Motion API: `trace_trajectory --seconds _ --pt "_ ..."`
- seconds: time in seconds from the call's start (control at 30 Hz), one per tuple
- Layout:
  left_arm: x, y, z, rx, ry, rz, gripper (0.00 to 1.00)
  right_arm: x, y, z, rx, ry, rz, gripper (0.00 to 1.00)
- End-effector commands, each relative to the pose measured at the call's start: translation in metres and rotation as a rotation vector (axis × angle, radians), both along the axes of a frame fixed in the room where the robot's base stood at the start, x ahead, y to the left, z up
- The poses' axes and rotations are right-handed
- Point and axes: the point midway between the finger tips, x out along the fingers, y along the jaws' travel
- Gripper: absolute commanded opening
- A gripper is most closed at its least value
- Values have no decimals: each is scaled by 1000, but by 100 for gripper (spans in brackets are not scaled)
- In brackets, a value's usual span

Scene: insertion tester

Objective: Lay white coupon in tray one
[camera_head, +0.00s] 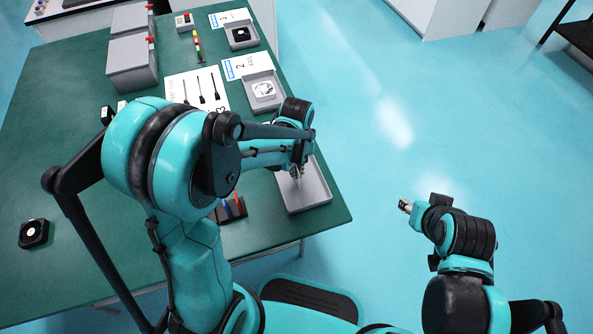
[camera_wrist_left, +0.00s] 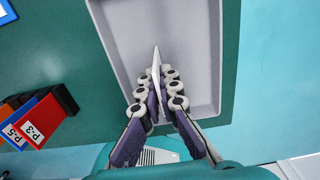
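My left gripper (camera_head: 298,172) is over a grey tray (camera_head: 318,190) at the table's near right edge. In the left wrist view its fingers (camera_wrist_left: 157,85) are closed on a thin white piece, apparently the white coupon (camera_wrist_left: 156,60), seen nearly edge-on. The coupon stands steeply above the bare tray floor (camera_wrist_left: 190,40); whether it touches the floor I cannot tell.
A second tray (camera_head: 276,101), by the card marked 2, holds a pale round-faced part. Grey boxes (camera_head: 132,62) stand at the far left. Labelled red and blue blocks (camera_wrist_left: 40,115) lie left of the near tray. A black square part (camera_head: 34,234) lies at the left.

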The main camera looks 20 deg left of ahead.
Motion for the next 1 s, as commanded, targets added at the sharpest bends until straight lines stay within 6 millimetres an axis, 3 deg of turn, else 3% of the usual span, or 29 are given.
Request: trace_trajectory --seconds 0.03,0.1,0.13,0.5,1.0 --pt "0 0 -2 0 0 0 5 0 0 -2 0 0 0 40" --pt "0 0 -1 0 0 0 24 0 0 -1 0 0 0 40" --pt "0 0 -1 0 0 0 26 0 0 -1 0 0 0 40" --pt "0 0 4 0 0 0 26 0 0 4 0 0 0 40" --pt "0 0 103 0 0 0 26 0 0 46 0 0 0 40"
